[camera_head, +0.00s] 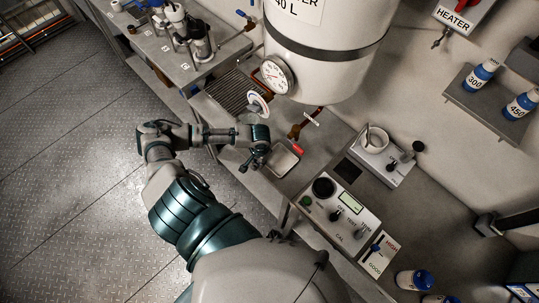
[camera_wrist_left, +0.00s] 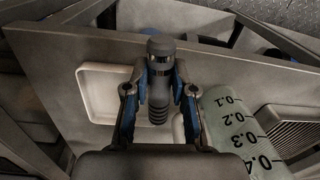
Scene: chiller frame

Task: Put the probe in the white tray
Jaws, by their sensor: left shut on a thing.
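The probe (camera_wrist_left: 160,65) is a dark cylinder with a black ribbed lower end. It stands between the two fingers of my left gripper (camera_wrist_left: 157,92) in the left wrist view, and the gripper is shut on it. The white tray (camera_wrist_left: 92,108) is shallow with a raised rim and shows behind the probe and left finger. In the head view the tray (camera_head: 288,161) lies on the bench near its front edge, just right of my left gripper (camera_head: 256,164). The probe is hard to make out there. I cannot tell its height above the tray. My right gripper is out of view.
A clear graduated cylinder (camera_wrist_left: 232,125) is close on the right in the wrist view. A large white tank (camera_head: 325,50) with a dial gauge (camera_head: 276,75) overhangs the bench. A control box (camera_head: 340,205) and a mortar (camera_head: 374,140) stand right of the tray.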

